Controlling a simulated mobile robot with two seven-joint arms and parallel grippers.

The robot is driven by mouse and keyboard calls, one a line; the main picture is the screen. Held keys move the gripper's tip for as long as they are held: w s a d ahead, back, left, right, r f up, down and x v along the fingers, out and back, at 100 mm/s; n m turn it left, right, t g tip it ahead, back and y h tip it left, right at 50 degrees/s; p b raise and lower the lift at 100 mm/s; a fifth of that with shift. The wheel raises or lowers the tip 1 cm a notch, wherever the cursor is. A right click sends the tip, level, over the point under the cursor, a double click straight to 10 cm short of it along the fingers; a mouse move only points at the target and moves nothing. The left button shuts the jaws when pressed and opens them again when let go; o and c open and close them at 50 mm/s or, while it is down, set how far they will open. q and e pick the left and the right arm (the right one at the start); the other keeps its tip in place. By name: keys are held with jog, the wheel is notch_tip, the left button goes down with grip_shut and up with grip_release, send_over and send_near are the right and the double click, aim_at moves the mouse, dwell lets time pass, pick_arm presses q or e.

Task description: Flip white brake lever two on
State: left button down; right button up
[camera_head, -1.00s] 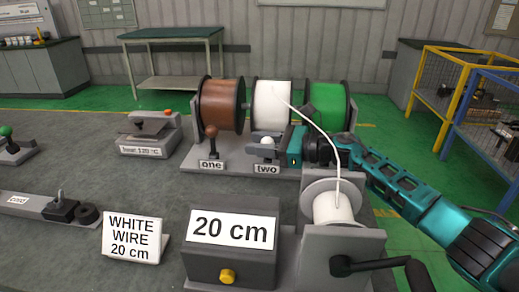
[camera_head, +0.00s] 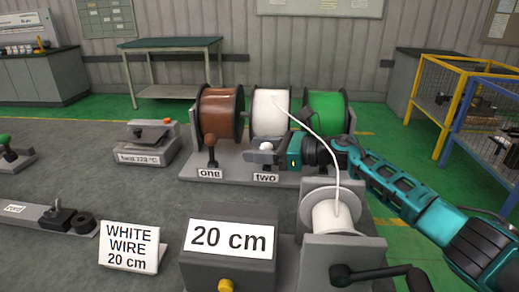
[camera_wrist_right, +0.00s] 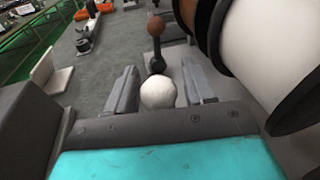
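The white brake lever two shows its round white knob (camera_head: 266,147) behind the label "two" (camera_head: 265,177), in front of the white wire spool (camera_head: 270,112). My right gripper (camera_head: 262,156) reaches in from the right at the knob. In the right wrist view the white knob (camera_wrist_right: 158,92) lies between the two grey fingers of my right gripper (camera_wrist_right: 160,88), with gaps on both sides, so it is open around the knob. The lever's shaft is hidden. The brown lever one (camera_head: 211,145) stands upright to the left. My left gripper is not in view.
The brown spool (camera_head: 220,112) and green spool (camera_head: 326,112) flank the white one. White wire (camera_head: 318,138) runs from the white spool to a cranked reel (camera_head: 333,218) in front. A "20 cm" box (camera_head: 230,240) stands nearby. A heater (camera_head: 145,143) is at the left.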

jog(key=shift+o, duration=0.3)
jog(key=shift+r, duration=0.55)
pick_arm(q)
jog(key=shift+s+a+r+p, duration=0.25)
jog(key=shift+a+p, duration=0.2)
jog(key=shift+p, duration=0.5)
pick_arm(e)
notch_tip(320, 180, up, 19)
